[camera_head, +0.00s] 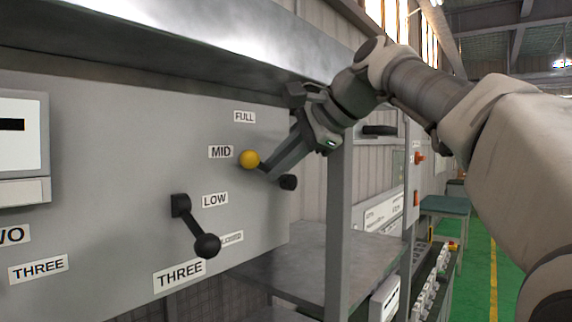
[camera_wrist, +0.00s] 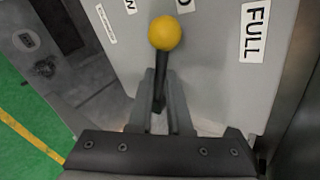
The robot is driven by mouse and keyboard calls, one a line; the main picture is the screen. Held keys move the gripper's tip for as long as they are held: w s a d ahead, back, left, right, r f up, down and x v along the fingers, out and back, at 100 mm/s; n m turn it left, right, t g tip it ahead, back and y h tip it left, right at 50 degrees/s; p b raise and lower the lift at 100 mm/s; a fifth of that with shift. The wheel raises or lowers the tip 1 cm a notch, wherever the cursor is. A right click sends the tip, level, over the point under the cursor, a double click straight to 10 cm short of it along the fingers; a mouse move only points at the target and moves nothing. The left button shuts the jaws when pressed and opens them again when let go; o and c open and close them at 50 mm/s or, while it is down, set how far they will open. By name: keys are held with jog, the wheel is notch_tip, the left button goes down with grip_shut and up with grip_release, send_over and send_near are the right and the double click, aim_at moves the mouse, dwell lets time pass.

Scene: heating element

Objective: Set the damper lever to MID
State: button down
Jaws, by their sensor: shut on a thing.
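The damper lever has a yellow ball knob (camera_head: 249,159) and a dark shaft. In the head view the knob sits just right of the MID label (camera_head: 221,152), and the lever points left and slightly up from its black pivot (camera_head: 288,182). My gripper (camera_head: 271,175) reaches in from the upper right and is shut on the lever's shaft behind the knob. In the wrist view the fingers (camera_wrist: 160,78) lie on either side of the dark shaft (camera_wrist: 159,95), with the yellow knob (camera_wrist: 165,33) beyond their tips. The FULL label (camera_head: 244,117) is above MID; the LOW label (camera_head: 215,199) is below.
A second lever with a black ball (camera_head: 206,245) hangs lower left on the same grey panel (camera_head: 110,140), near a THREE label (camera_head: 179,275). A grey post (camera_head: 339,220) stands right of the panel. A metal hood overhangs the panel.

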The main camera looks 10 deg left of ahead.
jog(key=c, duration=0.8)
grip_release()
jog(key=shift+c, duration=0.2)
jog(key=v, duration=1.7)
jog(key=shift+s+d+r, duration=0.1)
jog(key=shift+d+r, duration=0.05)
